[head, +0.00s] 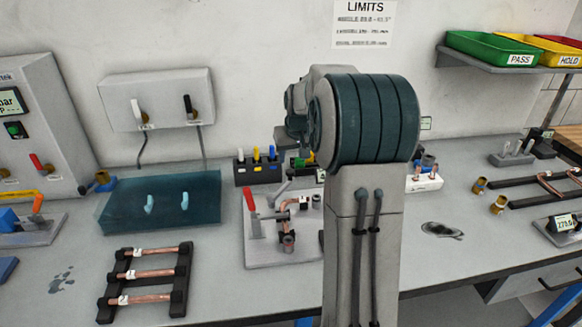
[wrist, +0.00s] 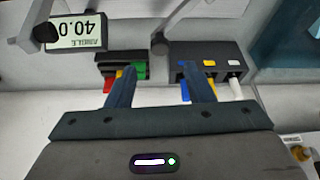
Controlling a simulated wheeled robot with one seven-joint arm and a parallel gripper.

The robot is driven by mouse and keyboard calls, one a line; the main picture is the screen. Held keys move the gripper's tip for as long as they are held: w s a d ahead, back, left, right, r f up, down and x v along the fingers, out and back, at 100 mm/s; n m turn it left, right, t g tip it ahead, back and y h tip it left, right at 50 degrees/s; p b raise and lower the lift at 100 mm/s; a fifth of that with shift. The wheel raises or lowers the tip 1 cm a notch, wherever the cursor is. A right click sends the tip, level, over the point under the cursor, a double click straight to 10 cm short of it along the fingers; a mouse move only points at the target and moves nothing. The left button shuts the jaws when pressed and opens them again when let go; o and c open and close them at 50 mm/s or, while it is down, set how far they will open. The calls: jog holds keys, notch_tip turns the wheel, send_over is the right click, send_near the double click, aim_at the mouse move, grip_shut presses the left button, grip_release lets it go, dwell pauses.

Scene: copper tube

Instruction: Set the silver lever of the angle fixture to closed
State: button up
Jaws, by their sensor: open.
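My gripper (wrist: 161,84) is open in the wrist view, its two dark blue fingers apart with nothing between them. In the head view my arm hides it. A display reading ANGLE 40.0 (wrist: 78,32) shows upside down in the wrist view, beside a grey bar with a dark knob (wrist: 45,32). A second grey bar (wrist: 185,14) crosses the top middle. I cannot tell which is the silver lever or how it is set. In the head view, a grey plate (head: 262,252) carries a red-handled lever (head: 250,201), a copper tube (head: 283,218) and a grey bar (head: 279,191).
A black box with blue, yellow and white pegs (wrist: 208,60) and a smaller red, yellow and green block (wrist: 122,66) lie near the fingers. A blue tray (head: 120,215) and a tube rack (head: 182,268) stand left. Bench right of my arm has clear space.

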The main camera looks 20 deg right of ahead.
aim_at(291, 171)
jog(key=x, duration=0.7)
jog(key=shift+w+f+p, duration=0.1)
jog(key=shift+f+p, duration=0.05)
jog(key=shift+p, duration=0.25)
grip_shut()
